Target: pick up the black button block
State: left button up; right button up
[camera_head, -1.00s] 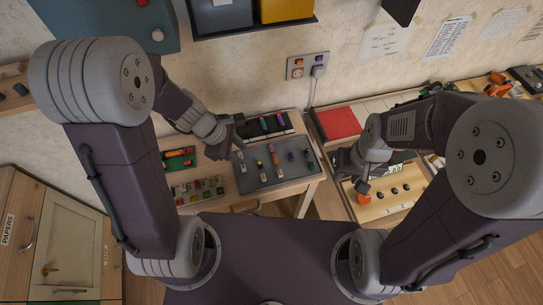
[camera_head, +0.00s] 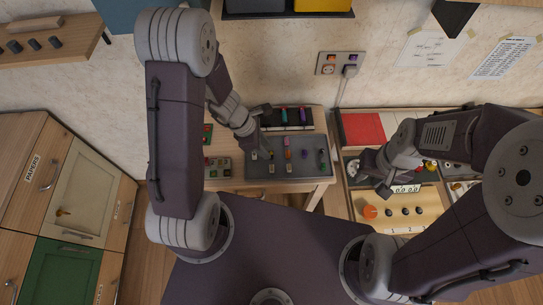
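I cannot single out the black button block with certainty. A wooden board (camera_head: 425,212) at the right carries an orange knob (camera_head: 370,212) and several small black round pieces (camera_head: 391,212) in a row. A group of small coloured button blocks (camera_head: 217,168) lies on the left table, partly behind my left arm. My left gripper (camera_head: 264,126) is above the left table by the grey mat, fingers apart, with nothing visible between them. My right gripper (camera_head: 368,180) hangs over the left edge of the right-hand area near the wooden board, fingers apart and seemingly empty.
The grey mat (camera_head: 308,171) bears several small coloured pieces, with a black tray (camera_head: 290,126) behind it. A red panel (camera_head: 363,129) lies right of it. A wall socket (camera_head: 340,64) has a plugged cable. Cabinets (camera_head: 85,190) stand at the left, and a shelf (camera_head: 45,45) is above them.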

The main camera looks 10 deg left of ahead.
aim_at(270, 152)
pick_arm(q)
jog(key=b+x, duration=0.1)
jog(key=x, duration=0.2)
jog(key=shift+f, duration=0.35)
jog(key=shift+w+d+f, duration=0.25)
jog(key=shift+d+f, duration=0.05)
jog(key=shift+d, duration=0.05)
jog(key=shift+s+a+r, duration=0.1)
jog(key=shift+s, duration=0.05)
grip_shut()
